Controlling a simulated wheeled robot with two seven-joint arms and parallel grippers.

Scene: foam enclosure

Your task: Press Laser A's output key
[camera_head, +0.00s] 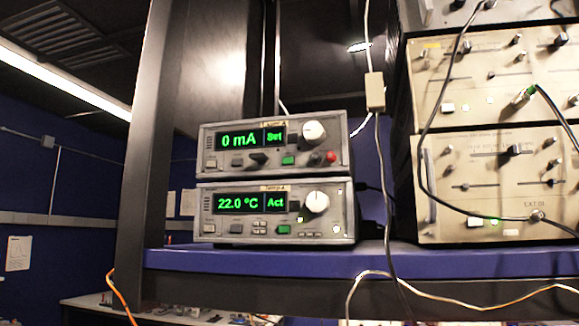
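The upper grey instrument (222,142) is the laser driver, with a small tan label that seems to read "Laser A". Its green display reads "0 mA" and "Set". A white round knob (313,132) is at the right of the display. Along its lower front are a dark key-shaped control (258,159), a lit green button (288,160) and a red terminal (330,156). I cannot tell from markings which control is the output key. Neither of my grippers is in view.
Below it sits a similar instrument (222,229), showing "22.0 °C" and "Act", on a blue shelf (300,262). A dark post (148,150) stands at left. Beige modules (490,150) are stacked at right. Cables and an inline box (375,92) hang between the stacks.

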